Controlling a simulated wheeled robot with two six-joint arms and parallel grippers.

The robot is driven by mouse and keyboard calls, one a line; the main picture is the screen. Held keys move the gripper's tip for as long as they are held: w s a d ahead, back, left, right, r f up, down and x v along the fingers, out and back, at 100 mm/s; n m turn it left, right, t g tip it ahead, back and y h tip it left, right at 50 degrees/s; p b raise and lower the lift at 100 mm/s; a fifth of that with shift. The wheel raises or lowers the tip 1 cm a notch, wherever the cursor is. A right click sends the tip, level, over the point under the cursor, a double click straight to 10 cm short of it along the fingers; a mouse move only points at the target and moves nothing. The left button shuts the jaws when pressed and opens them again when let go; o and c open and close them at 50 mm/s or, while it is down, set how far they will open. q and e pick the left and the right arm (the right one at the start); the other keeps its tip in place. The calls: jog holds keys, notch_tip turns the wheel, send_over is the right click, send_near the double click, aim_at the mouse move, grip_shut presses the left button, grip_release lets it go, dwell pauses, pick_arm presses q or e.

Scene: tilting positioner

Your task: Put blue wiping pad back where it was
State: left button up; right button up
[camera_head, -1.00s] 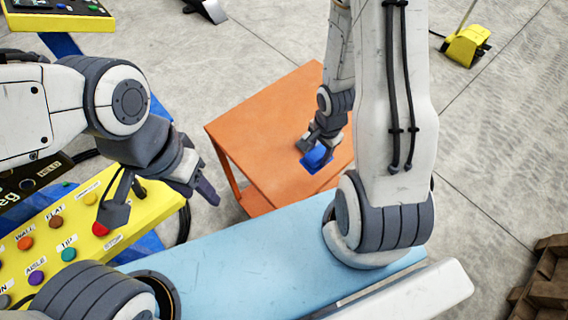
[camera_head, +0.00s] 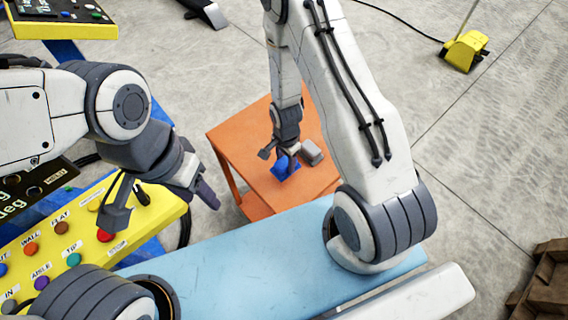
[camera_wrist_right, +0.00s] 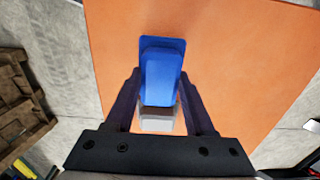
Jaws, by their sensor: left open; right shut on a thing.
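The blue wiping pad (camera_wrist_right: 161,75) is between the fingers of my right gripper (camera_wrist_right: 159,88), which is shut on it, over an orange table. A darker blue flat area (camera_wrist_right: 162,41) shows past its far end; I cannot tell if it is a patch on the table or part of the pad. In the head view my right gripper (camera_head: 282,158) is low over the orange table (camera_head: 240,140), with blue (camera_head: 286,169) just below it. Contact with the table is unclear. My left gripper (camera_head: 160,205) is open and empty over a yellow button panel.
A small grey block (camera_head: 311,152) is on the orange table right beside my right gripper. A light blue surface (camera_head: 230,250) lies in front. The yellow panel (camera_head: 130,228) with coloured buttons is at left. A yellow pedal (camera_head: 465,50) is on the floor at upper right.

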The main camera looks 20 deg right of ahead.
aim_at(283, 167)
jog(key=shift+w+a+f, duration=0.2)
jog(key=shift+f, duration=0.2)
notch_tip(283, 167, down, 3)
jog(key=shift+r+p, duration=0.1)
jog(key=shift+p, duration=0.75)
jog(key=shift+f, duration=0.4)
jog(key=shift+f, duration=0.1)
jog(key=o, duration=1.2)
jog(key=shift+w+r, duration=0.1)
jog(key=shift+r, duration=0.1)
